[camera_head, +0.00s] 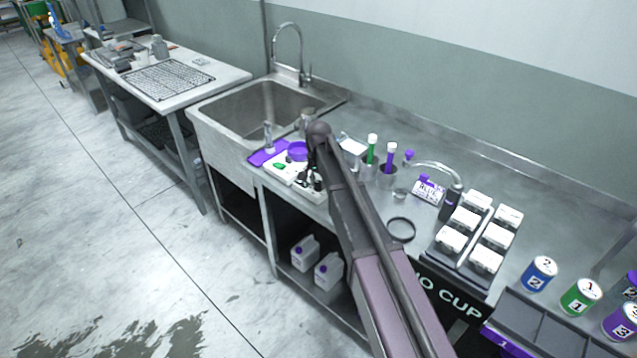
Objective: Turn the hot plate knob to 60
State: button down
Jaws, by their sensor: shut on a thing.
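The hot plate (283,172) is a small white unit with a green mark on its front, standing on the steel counter just right of the sink. A round purple piece (298,150) sits at its back. My gripper (313,184), dark and small in this view, reaches down at the right front part of the white unit. Its fingers are shut on the hot plate knob, which they and my arm largely hide. The knob's setting and any scale numbers cannot be read.
A sink (262,108) with a tall tap lies behind left. A purple mat (262,157) lies by the hot plate. Green-capped and purple tubes (389,157) stand to the right, with a black ring (401,229), white-topped blocks (465,219) and numbered cans (539,273) farther right.

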jog(key=shift+s, duration=0.15)
jog(key=shift+c, duration=2.1)
grip_release()
jog(key=shift+n, duration=0.4)
